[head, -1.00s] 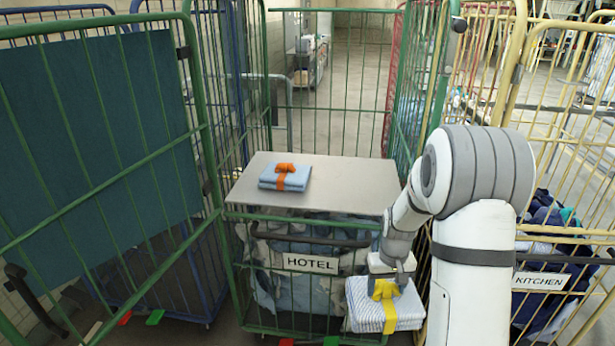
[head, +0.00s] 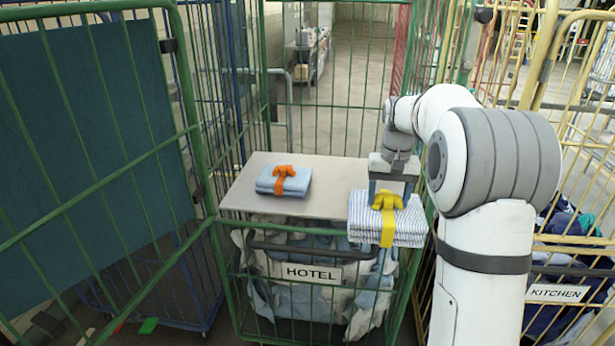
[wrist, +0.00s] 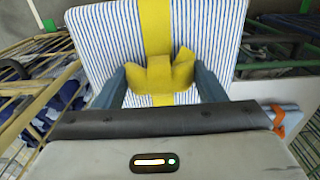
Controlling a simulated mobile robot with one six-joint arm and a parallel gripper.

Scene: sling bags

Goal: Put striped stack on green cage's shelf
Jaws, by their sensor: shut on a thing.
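The striped stack (head: 410,222), blue and white with a yellow band and knot, hangs from my gripper (head: 388,195) at the front right of the shelf. My gripper is shut on the yellow knot, which shows between its fingers in the wrist view (wrist: 160,75). The green cage's shelf (head: 320,192) is a flat grey board above the HOTEL sign. In the head view the stack overlaps the shelf's right front corner; I cannot tell whether it touches. The shelf's far right part is hidden behind my arm and the stack.
A light blue stack with an orange band (head: 284,180) lies on the shelf's left half. The HOTEL sign (head: 312,273) hangs on the front mesh over pale laundry. A green mesh door (head: 95,190) stands open at left. A yellow KITCHEN cage (head: 560,270) stands at right.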

